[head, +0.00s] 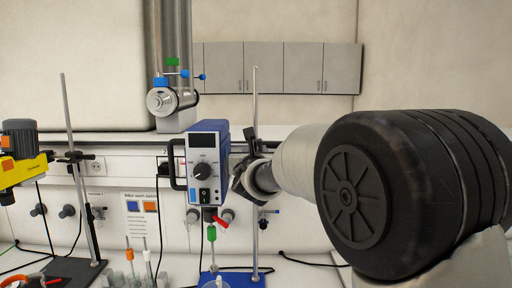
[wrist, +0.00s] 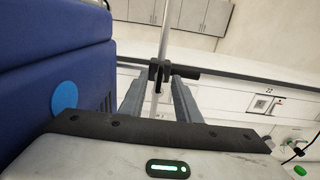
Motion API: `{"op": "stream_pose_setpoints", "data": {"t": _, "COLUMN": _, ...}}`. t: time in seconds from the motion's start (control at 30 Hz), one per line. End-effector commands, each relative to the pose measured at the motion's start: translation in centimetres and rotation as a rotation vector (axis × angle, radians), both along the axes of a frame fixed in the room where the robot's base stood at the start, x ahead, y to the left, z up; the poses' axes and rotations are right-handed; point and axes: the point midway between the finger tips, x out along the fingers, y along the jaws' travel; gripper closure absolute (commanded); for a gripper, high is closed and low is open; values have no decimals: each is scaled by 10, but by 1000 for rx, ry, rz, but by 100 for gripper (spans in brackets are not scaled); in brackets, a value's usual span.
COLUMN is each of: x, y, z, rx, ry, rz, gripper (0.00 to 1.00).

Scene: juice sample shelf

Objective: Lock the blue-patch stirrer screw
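The blue stirrer (head: 222,150) hangs upright on a metal rod (head: 255,95) with a blue base. In the wrist view its blue housing (wrist: 50,50) fills the left side, with a light-blue round patch (wrist: 64,97) on it. A black clamp (wrist: 158,72) grips the rod, and a dark screw handle (wrist: 186,71) sticks out to the right. My gripper (wrist: 158,88) is open and points at the clamp. The rod and clamp show between and beyond the fingertips; I cannot tell whether they touch. In the head view my gripper (head: 246,178) is beside the stirrer's right side.
A yellow stirrer (head: 22,170) with its own rod (head: 68,110) stands at the left. Vials with orange and white tops (head: 130,256) stand on the bench between the stands. Wall cabinets (head: 275,67) are behind.

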Motion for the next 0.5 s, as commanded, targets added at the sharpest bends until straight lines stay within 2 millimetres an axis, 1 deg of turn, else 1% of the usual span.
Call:
{"op": "stream_pose_setpoints", "data": {"t": 0.03, "x": 6, "y": 0, "z": 1, "rx": -1, "ry": 0, "rz": 0, "gripper": 70}}
{"op": "stream_pose_setpoints", "data": {"t": 0.13, "x": 12, "y": 0, "z": 0, "rx": -2, "ry": 1, "rz": 1, "gripper": 70}}
{"op": "stream_pose_setpoints", "data": {"t": 0.43, "x": 14, "y": 0, "z": 0, "rx": -1, "ry": 0, "rz": 1, "gripper": 70}}
{"op": "stream_pose_setpoints", "data": {"t": 0.47, "x": 14, "y": 0, "z": 0, "rx": -1, "ry": 0, "rz": 1, "gripper": 72}}
{"op": "stream_pose_setpoints", "data": {"t": 0.5, "x": 14, "y": 0, "z": 0, "rx": -1, "ry": 0, "rz": 1, "gripper": 79}}
